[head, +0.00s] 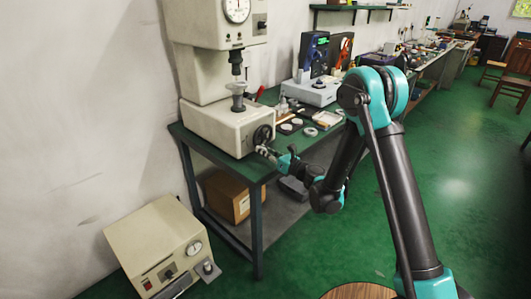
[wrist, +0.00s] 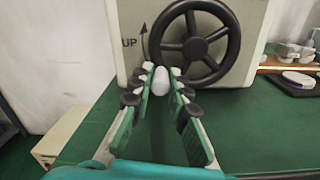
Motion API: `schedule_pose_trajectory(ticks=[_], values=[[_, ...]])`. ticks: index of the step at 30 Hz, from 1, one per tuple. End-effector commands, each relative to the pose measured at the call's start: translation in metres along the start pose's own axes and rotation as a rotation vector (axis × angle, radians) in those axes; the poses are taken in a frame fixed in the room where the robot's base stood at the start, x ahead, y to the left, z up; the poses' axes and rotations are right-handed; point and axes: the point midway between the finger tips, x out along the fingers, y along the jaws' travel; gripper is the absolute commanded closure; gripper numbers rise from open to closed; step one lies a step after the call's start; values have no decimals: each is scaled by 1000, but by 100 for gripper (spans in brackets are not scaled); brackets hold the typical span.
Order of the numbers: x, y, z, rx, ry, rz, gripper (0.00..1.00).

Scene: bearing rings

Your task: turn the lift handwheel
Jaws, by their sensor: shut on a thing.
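The lift handwheel (wrist: 195,47) is a black spoked wheel on the front of a beige tester (head: 213,119). It also shows in the head view (head: 263,135), partly behind my gripper (head: 265,151). In the wrist view my gripper (wrist: 164,76) has its two fingers on either side of a pale rounded knob (wrist: 161,83) at the wheel's lower left rim. The jaws are shut on this knob. An arrow marked UP (wrist: 143,42) is printed left of the wheel.
The green bench top (wrist: 250,130) extends below and right of the wheel. A dark tray (wrist: 292,82) with rings lies to the right. A cardboard box (head: 228,197) is under the bench, and a beige instrument box (head: 158,243) stands at the lower left.

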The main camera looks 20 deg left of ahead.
Motion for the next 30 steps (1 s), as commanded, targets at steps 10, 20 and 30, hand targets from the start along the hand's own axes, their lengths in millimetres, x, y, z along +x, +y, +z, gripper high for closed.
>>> schedule_pose_trajectory(ticks=[10, 20, 30], values=[[0, 11, 13, 308, -9, -5, 100], [1, 14, 22, 501, -15, -12, 100], [1, 14, 25, 570, -17, -14, 100]])
